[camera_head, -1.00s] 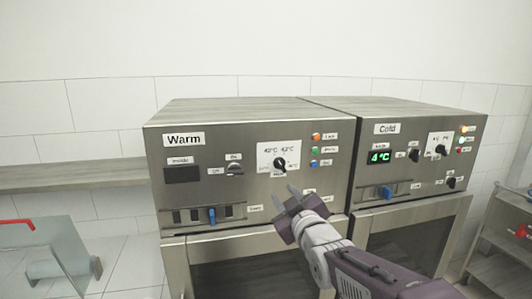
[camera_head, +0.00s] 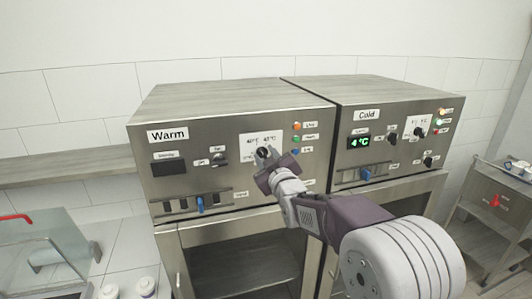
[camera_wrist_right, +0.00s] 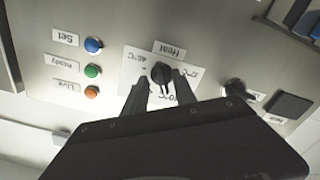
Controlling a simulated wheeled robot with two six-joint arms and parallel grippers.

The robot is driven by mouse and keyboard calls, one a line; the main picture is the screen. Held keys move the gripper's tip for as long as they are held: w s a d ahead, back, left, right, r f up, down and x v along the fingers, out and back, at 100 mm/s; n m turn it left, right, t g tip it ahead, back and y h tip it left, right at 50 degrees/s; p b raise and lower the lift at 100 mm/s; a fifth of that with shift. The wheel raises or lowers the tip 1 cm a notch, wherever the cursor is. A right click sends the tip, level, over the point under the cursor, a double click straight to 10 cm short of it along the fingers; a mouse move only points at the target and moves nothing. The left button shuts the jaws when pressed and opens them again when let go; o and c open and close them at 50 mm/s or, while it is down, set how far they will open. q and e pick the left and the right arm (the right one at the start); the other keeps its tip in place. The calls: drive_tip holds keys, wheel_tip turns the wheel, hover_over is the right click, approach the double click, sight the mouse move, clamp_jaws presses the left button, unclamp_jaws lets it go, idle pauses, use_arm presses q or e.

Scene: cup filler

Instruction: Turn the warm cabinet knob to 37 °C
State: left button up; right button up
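The warm cabinet (camera_head: 235,190) is on the left, with a "Warm" label and a dark display (camera_head: 169,168). Its black temperature knob (camera_wrist_right: 162,74) sits on a white dial plate (camera_head: 262,143) with several °C marks. The wrist view shows the dial upside down. My right gripper (camera_head: 262,162) is at the dial; in the wrist view (camera_wrist_right: 160,86) its two fingers stand apart with the knob between or just beyond the tips. I cannot tell whether they touch it. The knob's exact setting is too small to read. My left gripper is not in view.
Orange, green and blue buttons (camera_wrist_right: 92,69) are beside the dial. A black switch (camera_head: 219,159) and a blue slider (camera_head: 200,204) are on the same panel. The cold cabinet (camera_head: 385,160) showing 4 °C stands right. A cart (camera_head: 490,205) is far right.

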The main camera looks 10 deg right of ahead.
drive_tip(key=shift+a, duration=0.3)
clamp_jaws()
drive_tip(key=shift+d, duration=0.1)
drive_tip(key=shift+f, duration=0.1)
drive_tip(key=shift+f+n+b, duration=0.1)
drive_tip(key=shift+n+b, duration=0.2)
drive_tip(key=shift+b, duration=0.15)
drive_tip(key=shift+f+n+b, duration=0.15)
drive_tip(key=shift+n+b, duration=5.55)
drive_tip(key=shift+b, duration=0.7)
unclamp_jaws()
